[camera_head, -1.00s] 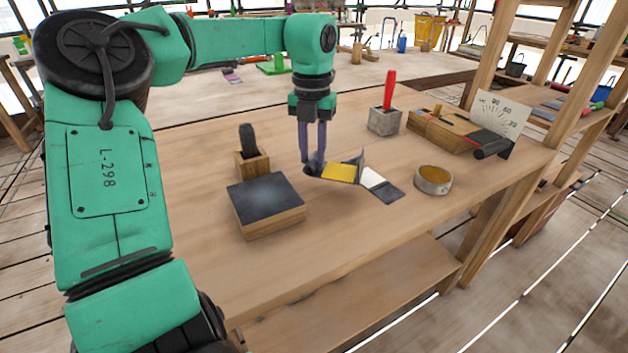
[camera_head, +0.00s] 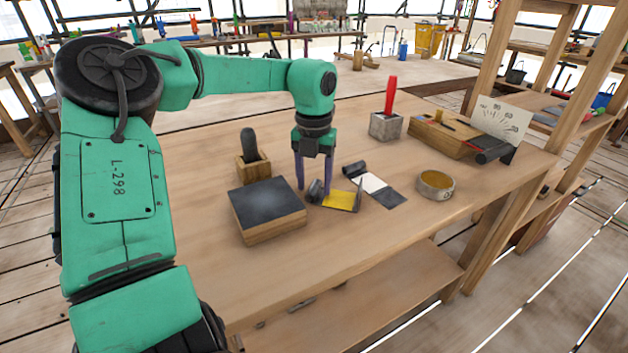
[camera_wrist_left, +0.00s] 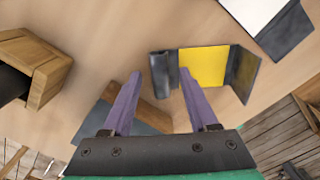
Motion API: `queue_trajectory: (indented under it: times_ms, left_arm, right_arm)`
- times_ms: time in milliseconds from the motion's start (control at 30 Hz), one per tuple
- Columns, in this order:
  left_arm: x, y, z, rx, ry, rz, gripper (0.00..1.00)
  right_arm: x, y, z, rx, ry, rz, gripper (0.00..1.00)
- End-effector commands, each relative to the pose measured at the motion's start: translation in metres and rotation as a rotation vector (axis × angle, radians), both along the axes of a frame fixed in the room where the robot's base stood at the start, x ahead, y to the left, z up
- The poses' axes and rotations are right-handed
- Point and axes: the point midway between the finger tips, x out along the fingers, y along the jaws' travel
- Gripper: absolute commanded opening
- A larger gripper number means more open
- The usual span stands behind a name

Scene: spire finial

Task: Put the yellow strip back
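The yellow strip (camera_head: 338,199) has a yellow middle and two dark ends. It appears to lie on the workbench, between the dark-topped block and the white strip. One dark end is curled into a roll, and the other sticks up. In the left wrist view, the yellow strip (camera_wrist_left: 204,66) lies just beyond my fingertips, with its rolled end roughly in line with the gap between them. My left gripper (camera_head: 314,188) points down over the rolled end. It is open, with its purple fingers spread and nothing held between them. My right gripper is out of view.
The white strip (camera_head: 371,182) with dark ends lies right behind the yellow one. A dark-topped block (camera_head: 266,206) and a wooden holder (camera_head: 252,168) stand left. A tape ring (camera_head: 435,184), a red-handled tool in a grey block (camera_head: 386,125) and a wooden gauge box (camera_head: 446,135) stand right.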

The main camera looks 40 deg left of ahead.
Motion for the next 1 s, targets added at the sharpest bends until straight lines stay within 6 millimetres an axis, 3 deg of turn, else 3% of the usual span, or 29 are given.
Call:
queue_trajectory:
  times_ms: [167,433,600,1000]
  left_arm:
    - [0.001,0.000,0.015,0.002,-0.004,0.001,0.59]
    - [0.001,0.001,0.089,0.003,-0.004,0.001,0.59]
    - [0.000,0.000,0.118,0.002,-0.001,0.001,0.59]
    - [0.000,0.000,0.122,0.000,0.000,0.000,0.59]
  right_arm:
    - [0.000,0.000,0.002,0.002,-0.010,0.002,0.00]
    - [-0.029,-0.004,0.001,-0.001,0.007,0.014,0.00]
    - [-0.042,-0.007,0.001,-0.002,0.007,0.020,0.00]
    - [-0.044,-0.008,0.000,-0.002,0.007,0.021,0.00]
